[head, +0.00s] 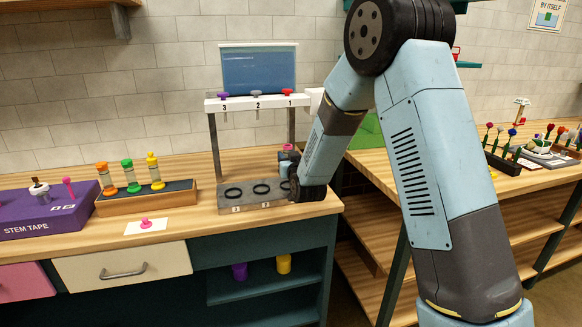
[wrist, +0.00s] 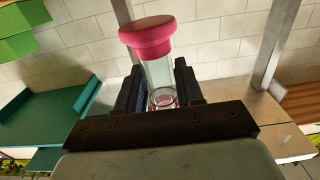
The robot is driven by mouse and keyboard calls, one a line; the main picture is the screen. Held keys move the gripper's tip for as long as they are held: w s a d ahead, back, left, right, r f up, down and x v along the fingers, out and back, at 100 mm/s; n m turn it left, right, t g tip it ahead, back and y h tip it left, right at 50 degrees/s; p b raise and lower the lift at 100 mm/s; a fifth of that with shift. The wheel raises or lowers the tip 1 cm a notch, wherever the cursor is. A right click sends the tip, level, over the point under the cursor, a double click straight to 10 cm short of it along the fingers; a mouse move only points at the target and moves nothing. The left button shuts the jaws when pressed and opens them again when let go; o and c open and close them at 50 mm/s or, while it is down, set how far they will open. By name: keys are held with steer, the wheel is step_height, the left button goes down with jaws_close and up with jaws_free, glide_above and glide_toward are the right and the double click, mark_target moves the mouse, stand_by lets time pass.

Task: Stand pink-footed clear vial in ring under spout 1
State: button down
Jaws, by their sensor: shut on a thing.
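The clear vial (wrist: 158,72) with a wide pink end (wrist: 148,32) is between my gripper's jaws (wrist: 160,85) in the wrist view. My gripper is shut on it, and the pink end points up in that picture. In the head view, the pink end (head: 287,147) shows small beside my arm, below spout 1 (head: 289,98) with its red knob. My gripper (head: 286,158) is mostly hidden there by my arm's links.
A wooden rack (head: 147,197) with orange, green and yellow vials stands left. A pink stopper (head: 146,223) lies on a white card. The purple stem tape box (head: 50,212) is at far left. The spout stand's posts (head: 214,145) rise close to my arm.

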step_height(320, 180, down, 3)
steer(key=shift+w+f, duration=0.15)
steer(key=shift+f, duration=0.4)
